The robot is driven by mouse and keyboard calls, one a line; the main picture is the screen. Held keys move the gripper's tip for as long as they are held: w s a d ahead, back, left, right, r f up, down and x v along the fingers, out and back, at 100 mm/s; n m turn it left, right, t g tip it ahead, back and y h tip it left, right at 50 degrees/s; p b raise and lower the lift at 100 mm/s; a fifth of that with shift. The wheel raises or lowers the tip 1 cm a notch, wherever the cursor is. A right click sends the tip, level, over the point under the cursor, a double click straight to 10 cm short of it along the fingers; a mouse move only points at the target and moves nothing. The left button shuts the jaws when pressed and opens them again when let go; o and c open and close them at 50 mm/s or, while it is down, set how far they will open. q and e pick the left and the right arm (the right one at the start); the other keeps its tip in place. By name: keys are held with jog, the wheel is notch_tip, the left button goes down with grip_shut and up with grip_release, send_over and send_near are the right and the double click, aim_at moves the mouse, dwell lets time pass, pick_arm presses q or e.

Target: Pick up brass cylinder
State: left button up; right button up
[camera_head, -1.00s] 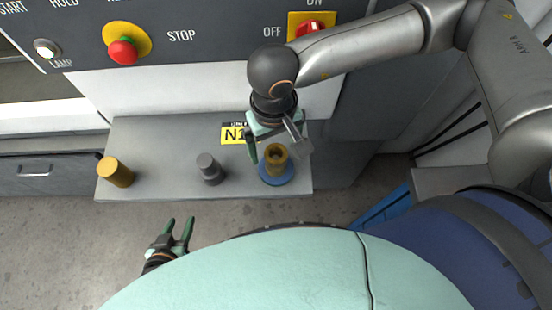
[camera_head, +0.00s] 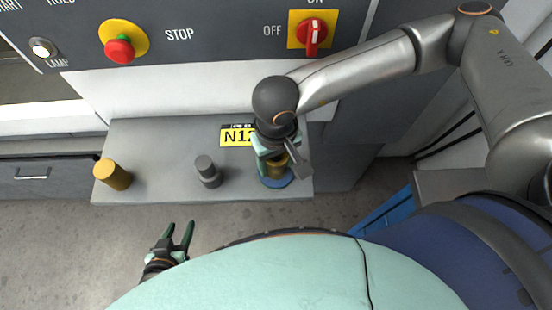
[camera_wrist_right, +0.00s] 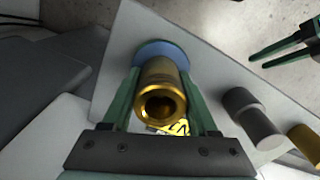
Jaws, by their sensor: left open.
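A hollow brass cylinder (camera_head: 277,168) stands on a round blue base (camera_head: 275,182) at the right of the grey table. My right gripper (camera_head: 271,160) is over it, partly hiding it in the head view. In the right wrist view, the fingers of my right gripper (camera_wrist_right: 160,82) are on either side of the brass cylinder (camera_wrist_right: 161,92), whose open end faces the camera. Whether both fingers press on it cannot be told. My left gripper (camera_head: 179,232) is open and empty in front of the table, low in the head view.
A dark grey cylinder (camera_head: 208,171) stands mid-table, and a yellow-gold cylinder (camera_head: 112,174) stands at the left. A yellow label (camera_head: 237,137) lies behind. A control panel with a red stop button (camera_head: 119,49) and a red switch (camera_head: 311,34) rises at the back. Table between cylinders is clear.

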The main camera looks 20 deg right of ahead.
grip_shut()
jog(key=shift+w+r, duration=0.1)
dwell(0.6)
